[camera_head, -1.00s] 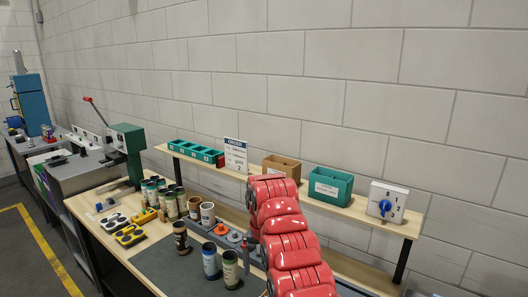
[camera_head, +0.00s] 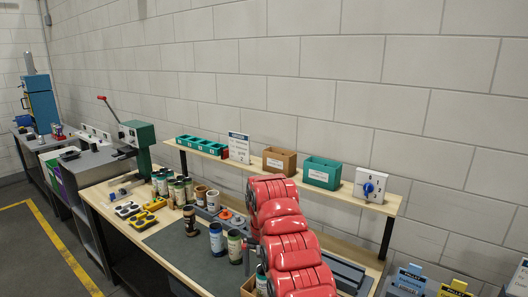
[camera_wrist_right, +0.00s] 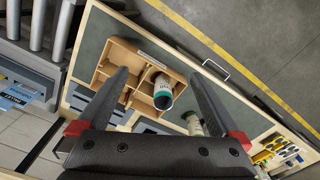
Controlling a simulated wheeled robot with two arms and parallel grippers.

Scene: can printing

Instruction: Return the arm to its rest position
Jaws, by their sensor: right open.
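My right arm (camera_head: 285,235), red and segmented, rises from the bottom of the head view in front of the bench; its gripper jaws are not clear there. In the right wrist view my right gripper (camera_wrist_right: 159,74) is open, its two black fingers apart with nothing held between them. Beyond the fingers is a wooden divided box (camera_wrist_right: 118,56) with a can (camera_wrist_right: 163,92) standing in one compartment. My left gripper is not in view.
The bench (camera_head: 105,205) carries several cans, a dark mat (camera_head: 185,262) and yellow and black pieces (camera_head: 153,204). A shelf (camera_head: 335,197) behind holds teal and brown bins and a blue dial (camera_head: 369,187). Blue and yellow labelled holders (camera_head: 410,280) stand at lower right.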

